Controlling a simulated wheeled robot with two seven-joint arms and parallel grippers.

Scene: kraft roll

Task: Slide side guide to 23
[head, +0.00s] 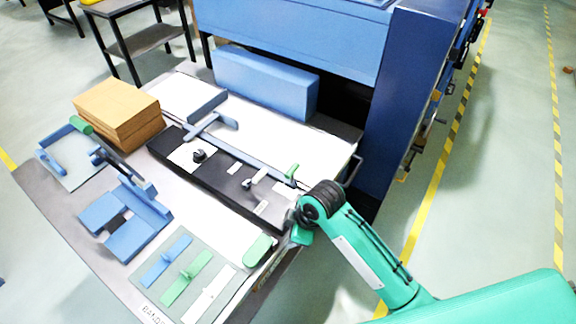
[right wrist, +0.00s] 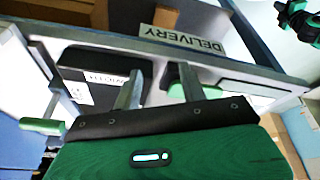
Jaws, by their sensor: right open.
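The slim blue guide bar (head: 248,159) lies across the black panel (head: 222,172) with a green handle (head: 291,172) at its right end. I take this bar to be the side guide. My right gripper (right wrist: 160,88) is open, its two grey fingers pointing at the table. A green handle (right wrist: 179,90) shows close beside the right finger; I cannot tell whether they touch. In the head view my right wrist is just right of the panel and its fingertips are hidden. My left gripper is not visible.
A brown paper stack (head: 118,112), a blue bracket (head: 125,218) and a tray of coloured strips (head: 190,275) stand on the table. The large blue machine (head: 300,35) rises behind. A DELIVERY label (right wrist: 190,42) is on the table's edge. A dark green jointed part shows top right in the wrist view.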

